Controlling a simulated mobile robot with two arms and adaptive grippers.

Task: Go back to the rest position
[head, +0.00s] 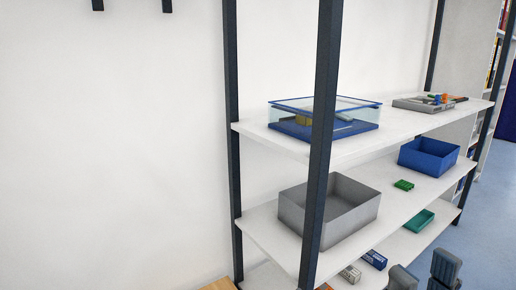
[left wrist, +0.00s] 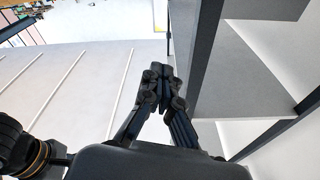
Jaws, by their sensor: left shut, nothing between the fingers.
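My right gripper (head: 424,274) shows at the bottom right edge of the head view. Its two grey fingertips stand apart with nothing seen between them, in front of the lowest visible shelf. My left gripper (left wrist: 161,75) shows in the left wrist view, its dark fingers together and empty. It is beside a dark shelf post (left wrist: 199,50), with a small gap or contact that I cannot tell apart. The left gripper does not show in the head view.
A shelf rack with dark posts (head: 321,130) holds a glass-sided blue case (head: 352,129), a grey bin (head: 360,215), a blue bin (head: 428,158), a green tray (head: 419,221) and small boxes (head: 374,260). Bare wall is on the left; blue floor (head: 490,220) is free at right.

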